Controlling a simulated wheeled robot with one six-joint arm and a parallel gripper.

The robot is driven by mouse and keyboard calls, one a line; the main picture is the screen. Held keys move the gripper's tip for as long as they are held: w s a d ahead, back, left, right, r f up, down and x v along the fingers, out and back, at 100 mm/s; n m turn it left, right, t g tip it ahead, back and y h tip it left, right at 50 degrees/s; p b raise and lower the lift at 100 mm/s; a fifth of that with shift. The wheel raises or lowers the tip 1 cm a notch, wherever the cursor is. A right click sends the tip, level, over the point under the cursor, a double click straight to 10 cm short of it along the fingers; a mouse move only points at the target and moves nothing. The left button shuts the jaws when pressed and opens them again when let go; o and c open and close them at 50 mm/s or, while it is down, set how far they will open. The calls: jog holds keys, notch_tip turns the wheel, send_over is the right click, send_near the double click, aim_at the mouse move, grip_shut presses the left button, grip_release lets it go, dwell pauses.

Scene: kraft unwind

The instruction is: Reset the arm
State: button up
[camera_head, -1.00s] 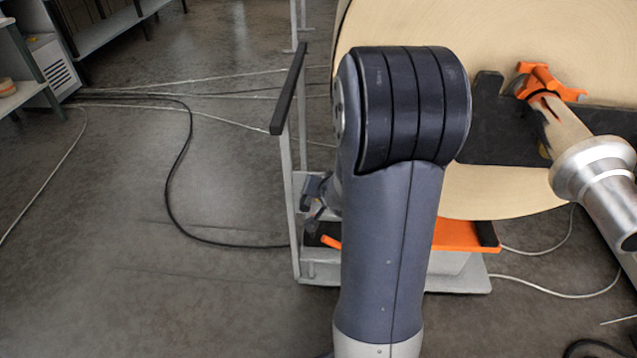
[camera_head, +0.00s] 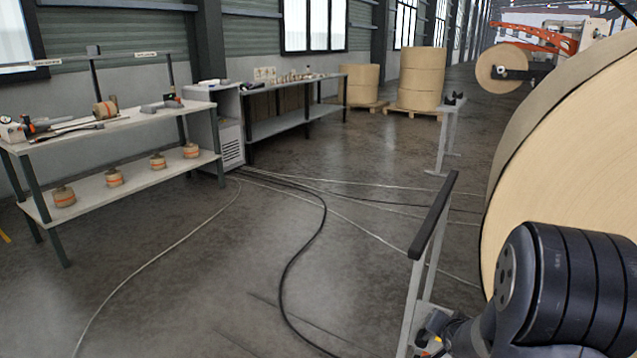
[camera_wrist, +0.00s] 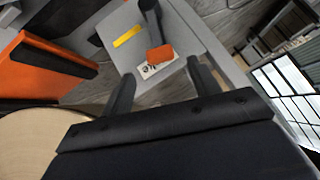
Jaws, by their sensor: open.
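My gripper (camera_wrist: 162,92) shows in the wrist view with its two dark fingers spread apart and nothing between them. Beyond the fingers is a grey surface (camera_wrist: 178,28) bearing a dark handled item with an orange block (camera_wrist: 160,52), a yellow strip (camera_wrist: 128,36) and a printed label. In the head view my arm fills the lower right corner, in front of the large kraft paper roll (camera_head: 580,150). I cannot make out the gripper's fingers in the head view.
A grey stand with a black top rail (camera_head: 433,215) is close beside my arm. A workbench (camera_head: 120,125) with tools and several tape rolls stands at the left. Cables (camera_head: 318,235) cross the otherwise open floor. Stacked paper rolls (camera_head: 421,78) stand at the back.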

jog(key=b+x, duration=0.1)
jog(key=x, duration=0.4)
jog(key=shift+d, duration=0.1)
dwell(0.3)
